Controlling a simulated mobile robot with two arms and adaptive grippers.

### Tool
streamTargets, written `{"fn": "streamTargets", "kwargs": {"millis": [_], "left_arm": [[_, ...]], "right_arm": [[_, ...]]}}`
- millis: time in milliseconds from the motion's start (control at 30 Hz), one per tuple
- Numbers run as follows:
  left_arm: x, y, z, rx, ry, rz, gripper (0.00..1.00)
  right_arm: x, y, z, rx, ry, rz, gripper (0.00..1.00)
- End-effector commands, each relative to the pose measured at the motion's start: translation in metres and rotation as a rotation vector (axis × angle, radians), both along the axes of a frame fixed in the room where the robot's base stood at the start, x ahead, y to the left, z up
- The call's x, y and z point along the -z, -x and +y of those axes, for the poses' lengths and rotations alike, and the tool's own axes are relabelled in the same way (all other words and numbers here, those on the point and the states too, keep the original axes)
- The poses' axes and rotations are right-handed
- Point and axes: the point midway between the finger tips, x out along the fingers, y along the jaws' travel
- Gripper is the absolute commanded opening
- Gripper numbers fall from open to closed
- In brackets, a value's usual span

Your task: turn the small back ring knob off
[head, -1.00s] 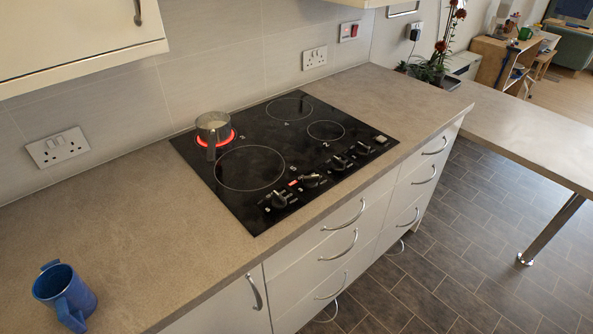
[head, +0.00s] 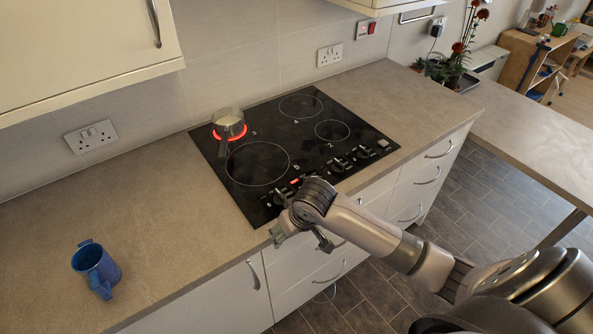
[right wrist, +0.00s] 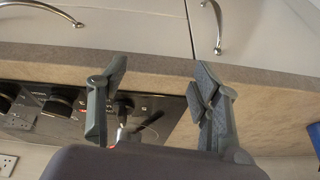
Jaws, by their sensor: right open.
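The black glass hob (head: 318,110) is set in the worktop. A small metal pan (head: 229,122) stands on the back left ring (head: 240,135), which glows red. A row of dark knobs runs along the hob's front right edge, including one knob (head: 338,165) and another (head: 362,152); a red light (head: 295,181) shows among them. My right gripper (head: 300,238) is open and empty, by the worktop's front edge near the row's left end, which my wrist partly hides. In the right wrist view its fingers (right wrist: 160,70) are spread, with a knob (right wrist: 123,105) beyond them. My left gripper is not in view.
A blue mug (head: 96,268) stands on the worktop (head: 170,215) at left. Drawers with curved handles (head: 330,273) lie below the front edge. A wall cabinet (head: 85,50) hangs at upper left. Plants (head: 455,68) stand at the back right.

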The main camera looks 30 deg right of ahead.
Motion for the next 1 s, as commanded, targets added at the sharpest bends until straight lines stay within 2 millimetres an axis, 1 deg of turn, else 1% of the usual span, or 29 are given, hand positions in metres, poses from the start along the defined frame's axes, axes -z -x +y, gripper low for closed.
{"fn": "streamTargets", "kwargs": {"millis": [33,133,267,367,500,600,633,700,800,867,967,1000], "left_arm": [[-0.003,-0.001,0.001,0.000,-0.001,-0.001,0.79],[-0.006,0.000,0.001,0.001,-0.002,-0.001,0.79],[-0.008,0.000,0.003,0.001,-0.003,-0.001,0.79],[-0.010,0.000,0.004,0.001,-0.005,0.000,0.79],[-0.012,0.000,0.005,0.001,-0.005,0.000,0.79],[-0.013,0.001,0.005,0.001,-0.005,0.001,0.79],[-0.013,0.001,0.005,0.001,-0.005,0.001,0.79],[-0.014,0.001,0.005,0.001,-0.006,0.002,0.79],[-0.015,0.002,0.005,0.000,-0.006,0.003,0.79],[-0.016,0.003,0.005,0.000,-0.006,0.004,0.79],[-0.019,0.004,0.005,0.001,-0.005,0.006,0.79],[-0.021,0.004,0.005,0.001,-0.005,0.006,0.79]], "right_arm": [[-0.015,-0.005,-0.005,0.009,0.009,-0.006,0.58],[-0.035,-0.014,-0.013,0.037,0.018,-0.006,0.58],[-0.061,-0.028,-0.031,0.094,0.034,-0.006,0.58],[-0.085,-0.041,-0.050,0.159,0.046,-0.009,0.58],[-0.124,-0.058,-0.084,0.282,0.060,-0.013,0.58],[-0.149,-0.066,-0.107,0.372,0.063,-0.015,0.58],[-0.155,-0.067,-0.112,0.393,0.063,-0.016,0.58],[-0.163,-0.068,-0.120,0.430,0.062,-0.014,0.58],[-0.166,-0.069,-0.125,0.453,0.060,-0.012,0.58],[-0.163,-0.071,-0.126,0.456,0.059,-0.011,0.58],[-0.152,-0.075,-0.128,0.456,0.059,-0.009,0.58],[-0.145,-0.076,-0.129,0.455,0.060,-0.007,0.58]]}}
